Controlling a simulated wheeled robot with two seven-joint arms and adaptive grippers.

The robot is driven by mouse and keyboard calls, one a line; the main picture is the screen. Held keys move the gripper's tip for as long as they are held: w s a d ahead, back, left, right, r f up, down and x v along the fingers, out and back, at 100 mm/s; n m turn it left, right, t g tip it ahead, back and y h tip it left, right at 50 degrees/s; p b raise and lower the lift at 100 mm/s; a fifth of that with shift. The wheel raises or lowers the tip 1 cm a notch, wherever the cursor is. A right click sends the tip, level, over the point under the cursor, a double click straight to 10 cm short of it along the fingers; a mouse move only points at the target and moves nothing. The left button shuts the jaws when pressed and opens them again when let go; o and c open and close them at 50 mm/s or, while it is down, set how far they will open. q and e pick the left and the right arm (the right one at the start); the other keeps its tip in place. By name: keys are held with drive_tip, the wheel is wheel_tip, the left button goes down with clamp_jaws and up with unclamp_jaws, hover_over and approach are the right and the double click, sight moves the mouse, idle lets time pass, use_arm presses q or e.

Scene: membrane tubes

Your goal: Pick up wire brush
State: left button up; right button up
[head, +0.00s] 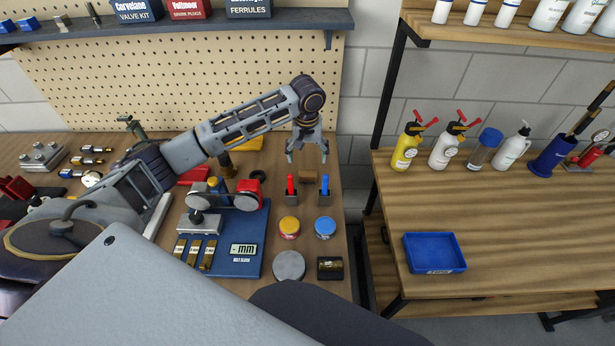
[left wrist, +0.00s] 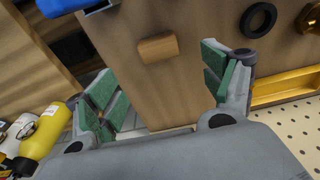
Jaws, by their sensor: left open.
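My left gripper (head: 307,157) is open and empty, pointing down above the back right of the left workbench. A small brown wooden block (head: 308,176) lies on the bench below and beyond the fingertips. It also shows in the left wrist view (left wrist: 158,47), ahead of the two green-padded fingers and between them, not touched. It may be the wire brush, but I see no bristles, so I cannot tell. My right gripper is not in view.
Red (head: 291,187) and blue (head: 324,187) upright items in dark holders stand just in front of the block. The pegboard (head: 200,60) rises behind. A blue tray (head: 435,253) sits on the right bench, with bottles behind it.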

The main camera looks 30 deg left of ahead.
sight(307, 172)
use_arm(q)
drive_tip(key=f, duration=0.5)
drive_tip(key=shift+w+a, duration=0.1)
drive_tip(key=shift+w, duration=0.2)
drive_tip(key=shift+f, duration=0.15)
drive_tip(key=shift+f, duration=0.1)
drive_tip(key=shift+f+p, duration=0.35)
drive_tip(key=shift+f, duration=2.15)
drive_tip(key=c, duration=1.1)
drive_tip(key=shift+r, duration=0.1)
drive_tip(key=shift+r+b, duration=0.3)
drive_tip(key=shift+r, duration=4.65)
